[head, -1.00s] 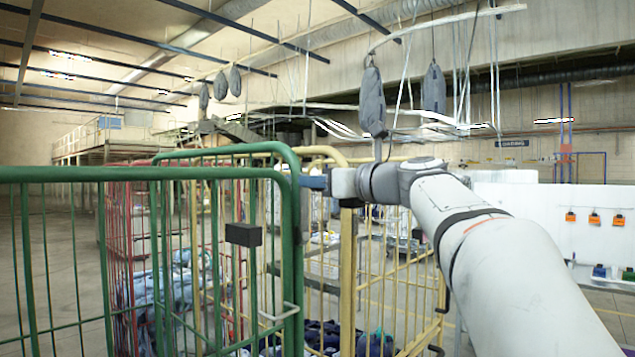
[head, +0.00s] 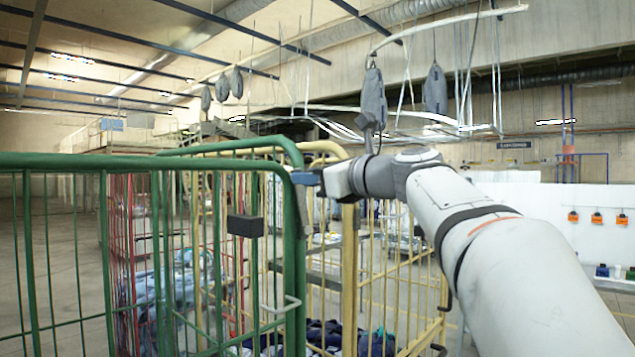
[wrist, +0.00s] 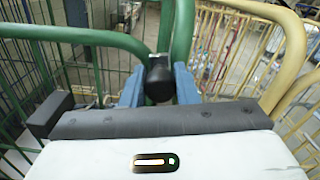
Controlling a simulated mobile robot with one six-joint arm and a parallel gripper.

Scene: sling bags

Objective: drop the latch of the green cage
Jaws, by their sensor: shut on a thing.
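The green cage (head: 150,168) has tall rails and bars and fills the left and middle of the head view. Its curved top corner also shows in the wrist view (wrist: 60,34). My gripper (head: 305,178) is at that corner, beside the green upright. In the wrist view, the blue fingers of my gripper (wrist: 160,88) are shut on a black rounded knob (wrist: 160,78), which looks like the latch's handle. The knob stands against the green upright. The lower part of the latch is hidden behind my gripper's body.
A yellow cage (head: 348,265) stands just right of the green one, close to my gripper. A black box (head: 245,225) sits on the green bars. Grey bags (head: 373,98) hang above my wrist. A red cage is behind.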

